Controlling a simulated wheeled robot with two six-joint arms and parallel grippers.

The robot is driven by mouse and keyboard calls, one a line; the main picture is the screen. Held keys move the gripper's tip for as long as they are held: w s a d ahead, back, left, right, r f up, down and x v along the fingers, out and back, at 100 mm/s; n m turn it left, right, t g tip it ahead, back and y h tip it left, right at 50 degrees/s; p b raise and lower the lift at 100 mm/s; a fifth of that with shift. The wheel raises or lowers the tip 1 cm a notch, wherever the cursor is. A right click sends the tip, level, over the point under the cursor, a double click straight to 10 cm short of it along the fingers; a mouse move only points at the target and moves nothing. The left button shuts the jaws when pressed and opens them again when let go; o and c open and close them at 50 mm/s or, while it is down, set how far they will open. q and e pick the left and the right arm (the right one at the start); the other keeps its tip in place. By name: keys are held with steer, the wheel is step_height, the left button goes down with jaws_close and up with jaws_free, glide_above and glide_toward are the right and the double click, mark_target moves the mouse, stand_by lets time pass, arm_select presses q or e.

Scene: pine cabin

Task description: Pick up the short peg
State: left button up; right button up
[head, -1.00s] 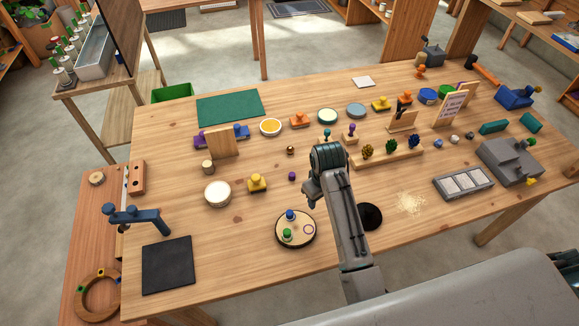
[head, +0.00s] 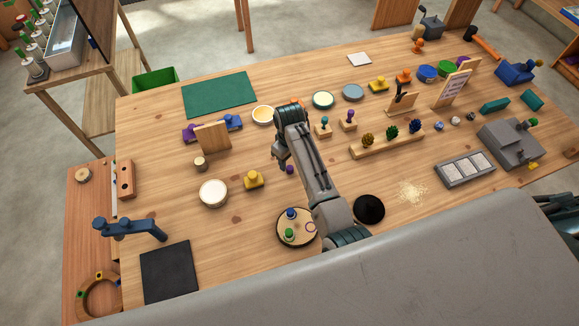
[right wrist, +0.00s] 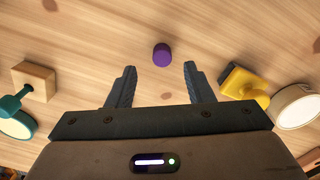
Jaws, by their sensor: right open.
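A small purple peg (head: 290,169), a short upright cylinder, stands on the wooden table (head: 235,218), partly beside my right arm in the head view. In the right wrist view the purple peg (right wrist: 162,55) lies straight ahead, near the line between the fingertips. My right gripper (right wrist: 159,67) is open and empty, with one finger on each side and the peg untouched. In the head view my right gripper (head: 281,162) hangs over the table, its fingertips mostly hidden by the wrist. My left gripper is not in view.
A yellow stamp-like piece (head: 253,179) and a white round tin (head: 213,193) stand left of the peg. A teal-knobbed block (head: 323,128) stands right. A round board (head: 283,226) with blue and green pieces is nearer me. Bare wood surrounds the peg.

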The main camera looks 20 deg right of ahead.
mark_target(290, 167)
steer(key=shift+s+f+p, duration=0.2)
steer(key=shift+f+p, duration=0.25)
steer(key=shift+f, duration=1.4)
jaws_close()
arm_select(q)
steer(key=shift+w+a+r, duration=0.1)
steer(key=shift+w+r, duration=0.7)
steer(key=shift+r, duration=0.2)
